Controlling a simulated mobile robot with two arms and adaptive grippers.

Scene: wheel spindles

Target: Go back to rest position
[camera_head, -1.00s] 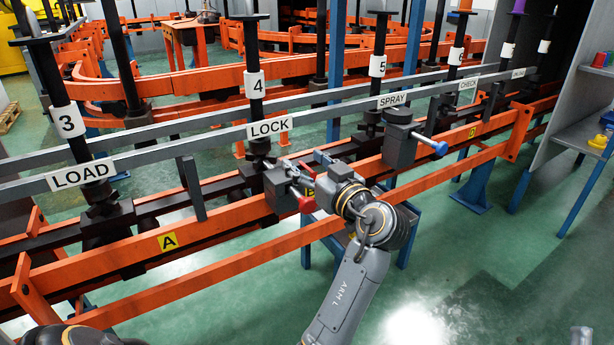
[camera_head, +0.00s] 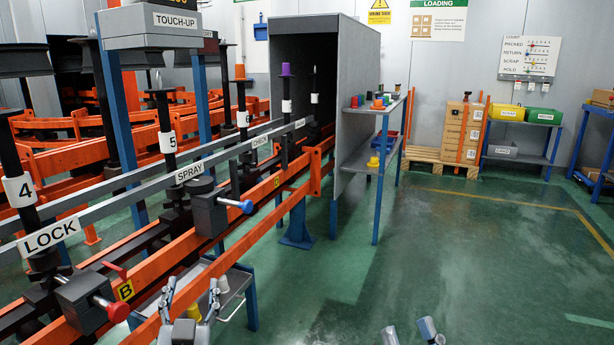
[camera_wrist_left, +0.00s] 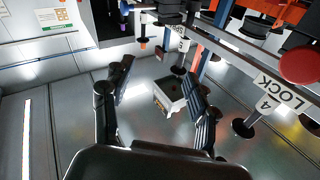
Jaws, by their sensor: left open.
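My left gripper (camera_head: 190,295) is at the bottom of the head view, its two fingers apart with nothing between them. It is apart from the grey LOCK clamp (camera_head: 86,300) with the red-ended handle (camera_head: 118,311), which is to its left. In the left wrist view both dark fingers of my left gripper (camera_wrist_left: 155,100) stand wide apart. My right gripper (camera_head: 410,333) shows only its fingertips at the bottom edge; they are apart and no object shows between them. The rest of the right arm is out of view.
A blue-legged shelf (camera_head: 372,150) stands beside the grey booth (camera_head: 352,75). The green floor (camera_head: 480,260) on the right is clear.

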